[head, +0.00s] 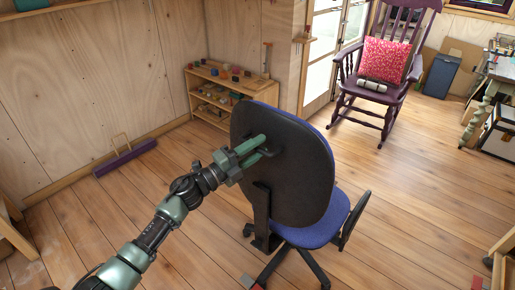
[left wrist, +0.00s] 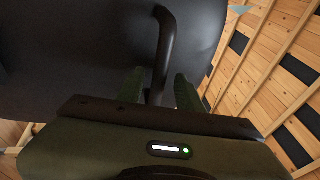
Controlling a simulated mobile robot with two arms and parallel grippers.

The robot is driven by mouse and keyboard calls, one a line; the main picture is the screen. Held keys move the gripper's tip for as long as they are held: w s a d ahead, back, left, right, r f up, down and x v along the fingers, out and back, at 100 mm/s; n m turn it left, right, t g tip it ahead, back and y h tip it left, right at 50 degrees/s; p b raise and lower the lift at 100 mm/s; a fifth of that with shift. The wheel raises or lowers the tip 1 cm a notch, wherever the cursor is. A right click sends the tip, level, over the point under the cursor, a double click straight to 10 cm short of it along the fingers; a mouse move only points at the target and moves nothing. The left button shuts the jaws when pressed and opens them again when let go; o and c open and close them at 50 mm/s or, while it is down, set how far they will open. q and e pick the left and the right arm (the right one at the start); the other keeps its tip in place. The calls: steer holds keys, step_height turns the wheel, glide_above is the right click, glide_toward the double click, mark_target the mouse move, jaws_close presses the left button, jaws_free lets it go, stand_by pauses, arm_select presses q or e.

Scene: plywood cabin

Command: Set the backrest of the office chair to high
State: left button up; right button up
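The office chair has a dark backrest (head: 290,185) with its back toward me, a blue seat (head: 315,228) and a black upright (head: 262,215) below the backrest. My left gripper (head: 256,150) is at the upper back of the backrest. In the left wrist view, a black bent handle (left wrist: 166,45) on the backrest (left wrist: 80,50) runs down between the two green fingers of my left gripper (left wrist: 160,92). The fingers stand apart on either side of the handle, with a small gap showing on the right. My right gripper is not in view.
A low wooden shelf (head: 208,75) with small items stands behind the chair. A purple rocking chair (head: 385,50) with a red cushion (head: 386,60) is at the back right. A purple broom-like object (head: 125,158) lies by the left wall. Plank floor is clear right of the chair.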

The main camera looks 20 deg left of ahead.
arm_select(q)
steer(key=shift+f, duration=0.1)
steer(key=shift+s+f, duration=0.1)
steer(key=b+v, duration=0.2)
steer(key=v, duration=0.5)
steer(key=shift+s+a, duration=0.2)
steer(key=shift+a, duration=0.05)
